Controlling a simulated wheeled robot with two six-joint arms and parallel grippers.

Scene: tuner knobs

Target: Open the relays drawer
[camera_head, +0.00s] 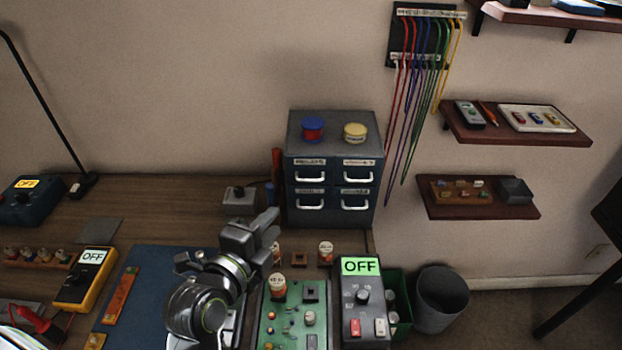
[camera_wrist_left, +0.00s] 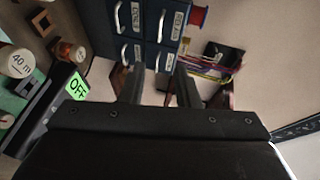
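A dark blue cabinet (camera_head: 331,215) with several drawers stands at the back of the desk, and it also shows in the left wrist view (camera_wrist_left: 146,28). The drawer label (camera_wrist_left: 178,21) at the cabinet's upper right in the wrist view seems to read RELAYS. By the turned view this looks like the upper left drawer (camera_head: 310,162) in the head view. Its white handle (camera_wrist_left: 163,26) is clear of my fingers. All drawers look shut. My left gripper (camera_head: 262,234) is in front of the cabinet, lower left. Its fingers (camera_wrist_left: 159,88) are apart, with nothing between them.
A red-and-blue spool (camera_head: 313,129) and a yellow one (camera_head: 355,132) sit on the cabinet. A grey device reading OFF (camera_head: 362,300) and a green circuit board (camera_head: 285,322) lie in front. Coloured cables (camera_head: 420,70) hang to the right. A bin (camera_head: 440,300) stands right.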

